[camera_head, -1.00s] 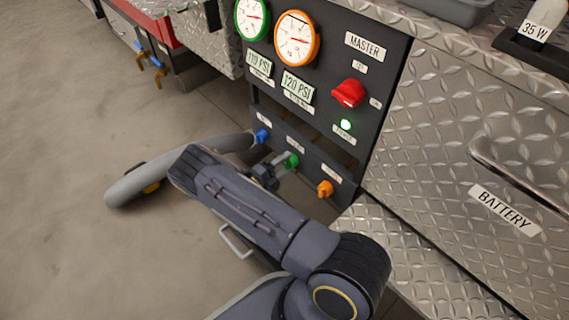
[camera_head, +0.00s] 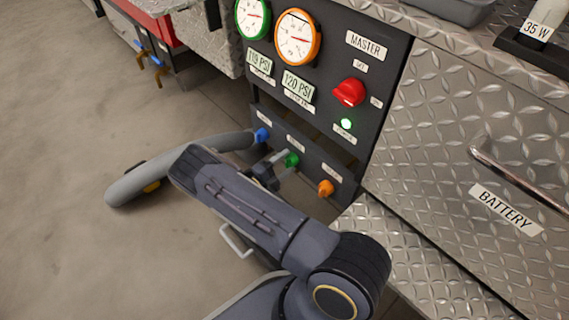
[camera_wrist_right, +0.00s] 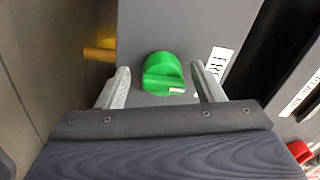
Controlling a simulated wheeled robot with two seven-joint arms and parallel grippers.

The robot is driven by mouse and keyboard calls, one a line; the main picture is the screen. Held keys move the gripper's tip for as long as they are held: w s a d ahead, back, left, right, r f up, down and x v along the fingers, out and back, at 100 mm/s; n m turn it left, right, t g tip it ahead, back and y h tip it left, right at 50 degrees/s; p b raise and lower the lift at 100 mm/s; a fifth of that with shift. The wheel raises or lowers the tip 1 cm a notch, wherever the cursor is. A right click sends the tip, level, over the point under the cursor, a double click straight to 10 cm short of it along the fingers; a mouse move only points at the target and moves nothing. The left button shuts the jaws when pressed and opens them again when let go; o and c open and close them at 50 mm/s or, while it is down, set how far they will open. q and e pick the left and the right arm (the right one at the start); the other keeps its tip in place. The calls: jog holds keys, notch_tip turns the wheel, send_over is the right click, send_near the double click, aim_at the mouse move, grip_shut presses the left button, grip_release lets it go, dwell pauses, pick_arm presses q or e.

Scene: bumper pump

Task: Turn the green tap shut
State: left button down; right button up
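The green tap (camera_head: 291,160) is on the lower part of the dark pump panel (camera_head: 385,75), between a blue tap and an orange tap. In the right wrist view the green tap (camera_wrist_right: 164,74) shows as a round knob with a raised grip bar and a small pale mark on it. My right gripper (camera_wrist_right: 160,84) is open, with one finger on each side of the tap. A gap shows between the knob and each finger. In the head view my right gripper (camera_head: 279,164) is at the tap, partly hidden by my arm. My left gripper is not in view.
The blue tap (camera_head: 262,135) is to the left with a grey hose (camera_head: 150,180) beside it. The orange tap (camera_head: 326,188) is to the right. A red master switch (camera_head: 349,92) and lit green lamp (camera_head: 346,124) are above. A metal BATTERY drawer (camera_head: 500,130) stands at right.

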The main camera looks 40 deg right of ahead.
jog(key=a+p, duration=0.1)
jog(key=a, duration=0.6)
jog(key=shift+s+a+f+p, duration=0.25)
jog(key=shift+s+a+p, duration=0.1)
jog(key=shift+a+p, duration=0.05)
